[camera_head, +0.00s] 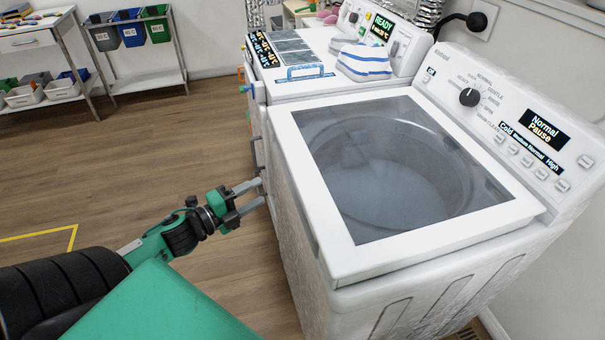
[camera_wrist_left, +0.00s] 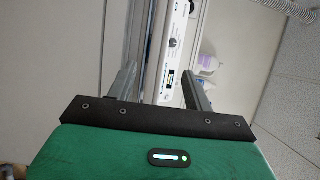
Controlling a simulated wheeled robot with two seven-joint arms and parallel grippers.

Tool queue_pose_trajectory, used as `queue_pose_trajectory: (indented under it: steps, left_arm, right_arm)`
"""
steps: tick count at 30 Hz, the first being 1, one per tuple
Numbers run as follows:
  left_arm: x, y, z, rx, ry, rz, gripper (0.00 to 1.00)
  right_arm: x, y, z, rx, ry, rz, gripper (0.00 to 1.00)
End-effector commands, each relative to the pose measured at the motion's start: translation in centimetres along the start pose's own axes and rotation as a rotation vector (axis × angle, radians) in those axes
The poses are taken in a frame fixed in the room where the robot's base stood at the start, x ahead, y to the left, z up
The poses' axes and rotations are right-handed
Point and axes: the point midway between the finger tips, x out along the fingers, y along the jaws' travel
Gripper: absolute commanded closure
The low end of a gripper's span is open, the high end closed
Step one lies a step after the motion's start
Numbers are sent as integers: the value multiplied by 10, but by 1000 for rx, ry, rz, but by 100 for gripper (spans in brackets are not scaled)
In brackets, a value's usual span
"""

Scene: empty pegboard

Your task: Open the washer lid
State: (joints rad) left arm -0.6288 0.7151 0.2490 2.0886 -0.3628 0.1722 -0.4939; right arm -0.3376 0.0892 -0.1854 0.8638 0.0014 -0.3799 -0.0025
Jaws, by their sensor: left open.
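The washer (camera_head: 318,222) is a white top-loader on the right of the head view. Its lid (camera_head: 333,262) is shut, with a white frame around a dark glass window (camera_head: 395,165) that shows the drum below. My left gripper (camera_head: 258,193) is open and empty, just left of the washer's front side and below the lid's front edge. I cannot tell whether a fingertip touches the washer. In the left wrist view the two grey fingers (camera_wrist_left: 157,84) are spread apart, with a white control panel (camera_wrist_left: 172,45) beyond them. My right gripper is not in view.
A second white machine (camera_head: 262,92) stands behind the washer, with a striped cloth (camera_head: 364,62) on top. The washer's control panel (camera_head: 510,120) rises along its right side. A shelf with bins (camera_head: 132,35) stands at the back left. The wooden floor (camera_head: 150,150) is mostly clear.

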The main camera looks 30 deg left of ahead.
Motion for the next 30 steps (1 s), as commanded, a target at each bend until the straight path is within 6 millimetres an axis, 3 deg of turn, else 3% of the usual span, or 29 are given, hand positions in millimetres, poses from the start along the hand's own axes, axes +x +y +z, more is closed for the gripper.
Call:
queue_pose_trajectory:
  steps: [30]
  left_arm:
    - [121, 0, 1, -2, -3, 0, 48]
  right_arm:
    - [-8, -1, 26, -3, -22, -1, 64]
